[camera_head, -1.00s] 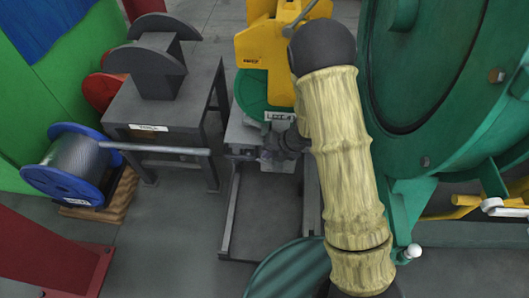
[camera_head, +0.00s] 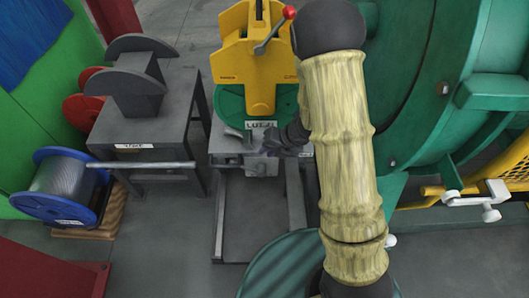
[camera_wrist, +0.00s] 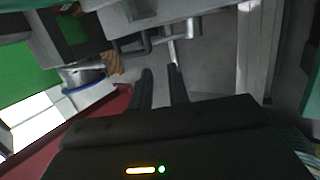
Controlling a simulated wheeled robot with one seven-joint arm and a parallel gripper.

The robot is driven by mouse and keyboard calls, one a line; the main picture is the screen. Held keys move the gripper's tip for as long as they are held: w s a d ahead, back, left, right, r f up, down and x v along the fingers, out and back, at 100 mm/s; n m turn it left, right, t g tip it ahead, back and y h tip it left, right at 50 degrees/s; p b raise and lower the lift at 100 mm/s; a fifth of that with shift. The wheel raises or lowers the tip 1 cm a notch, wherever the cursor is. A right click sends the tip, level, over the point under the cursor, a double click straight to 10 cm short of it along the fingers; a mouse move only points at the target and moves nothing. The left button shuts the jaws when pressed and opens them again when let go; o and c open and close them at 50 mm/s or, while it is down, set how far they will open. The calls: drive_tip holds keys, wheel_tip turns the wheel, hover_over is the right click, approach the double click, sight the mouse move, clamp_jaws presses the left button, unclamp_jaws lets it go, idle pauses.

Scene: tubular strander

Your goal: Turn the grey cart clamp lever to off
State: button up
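The grey cart (camera_head: 228,160) stands in the middle of the head view, under a green disc and a yellow frame. A small grey lever-like part (camera_head: 236,133) shows at its top left edge; I cannot tell for sure that it is the clamp lever, nor its setting. My gripper (camera_head: 270,143) is dark and small at the cart's top front, partly hidden by my arm. In the wrist view my gripper's two black fingers (camera_wrist: 161,72) are apart with nothing seen between them. A thin pale bar (camera_wrist: 171,52) and a grey cylindrical part (camera_wrist: 191,28) lie just beyond the fingertips.
A dark grey table (camera_head: 160,127) with a front rail (camera_head: 140,165) stands left of the cart. A red-knobbed lever (camera_head: 275,30) is on the yellow frame. Large green machinery (camera_head: 430,60) fills the right.

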drive_tip(key=shift+o, duration=1.1)
drive_tip(key=w+d+r+m+t+h+p, duration=0.2)
drive_tip(key=d+r+m, duration=0.3)
drive_tip(key=r+m, duration=0.4)
drive_tip(key=shift+t+h+p, duration=0.4)
drive_tip(key=shift+p, duration=0.2)
drive_tip(key=s+d+r+m+h+p, duration=0.2)
drive_tip(key=s+d+r+m, duration=0.15)
drive_tip(key=r+m, duration=0.35)
drive_tip(key=s+d+r+m+h+p, duration=0.2)
drive_tip(key=s+d+r+m, duration=0.15)
drive_tip(key=m, duration=0.45)
drive_tip(key=s+r+m+g+p, duration=0.2)
drive_tip(key=s+r+m, duration=0.3)
drive_tip(key=s+m, duration=0.3)
drive_tip(key=m, duration=0.3)
drive_tip(key=shift+r+g+y+p, duration=0.2)
drive_tip(key=shift+g+y+p, duration=0.1)
drive_tip(key=shift+d, duration=0.15)
